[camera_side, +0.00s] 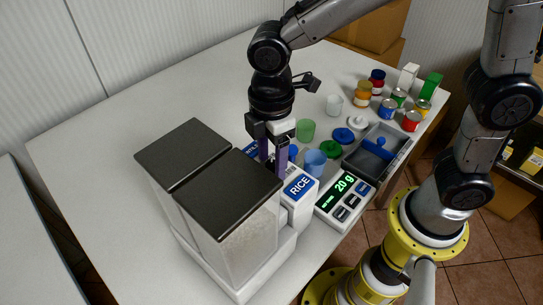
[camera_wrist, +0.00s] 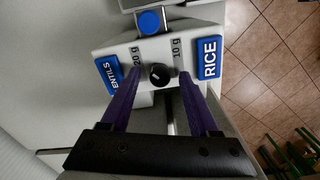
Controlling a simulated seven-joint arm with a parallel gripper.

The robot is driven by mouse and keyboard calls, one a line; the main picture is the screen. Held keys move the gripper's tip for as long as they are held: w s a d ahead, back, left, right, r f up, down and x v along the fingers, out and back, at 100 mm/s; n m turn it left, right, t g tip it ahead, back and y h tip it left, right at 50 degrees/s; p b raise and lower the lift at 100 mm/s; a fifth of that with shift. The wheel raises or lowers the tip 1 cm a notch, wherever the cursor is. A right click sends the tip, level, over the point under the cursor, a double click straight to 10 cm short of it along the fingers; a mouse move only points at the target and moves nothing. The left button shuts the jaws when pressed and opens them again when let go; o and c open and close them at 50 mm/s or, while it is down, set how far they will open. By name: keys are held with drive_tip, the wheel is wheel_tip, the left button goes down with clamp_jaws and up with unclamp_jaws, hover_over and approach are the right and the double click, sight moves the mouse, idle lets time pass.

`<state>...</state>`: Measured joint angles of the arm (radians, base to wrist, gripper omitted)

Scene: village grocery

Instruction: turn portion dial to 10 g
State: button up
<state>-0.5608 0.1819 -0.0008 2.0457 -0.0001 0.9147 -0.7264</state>
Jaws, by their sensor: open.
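The portion dial (camera_wrist: 159,75) is a small round black knob on the white dispenser front (camera_wrist: 115,47) in the wrist view. A "20 g" mark (camera_wrist: 137,56) is on its left and a "10 g" mark (camera_wrist: 177,48) on its right. A small pale mark shows on the knob, but I cannot tell exactly where it points. My gripper (camera_wrist: 159,74) is open, with one purple finger on each side of the dial; contact is unclear. In the side view my gripper (camera_side: 273,170) is at the dispenser front, hiding the dial.
Dark-lidded bins (camera_side: 228,205) stand left of my gripper. A blue RICE label (camera_wrist: 209,57) and a blue button (camera_wrist: 149,21) are near the dial. A scale (camera_side: 345,198) reads 20 g. Cups (camera_side: 314,163), a grey tray (camera_side: 372,160) and several cans stand beyond.

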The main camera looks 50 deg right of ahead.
clamp_jaws()
idle(0.3)
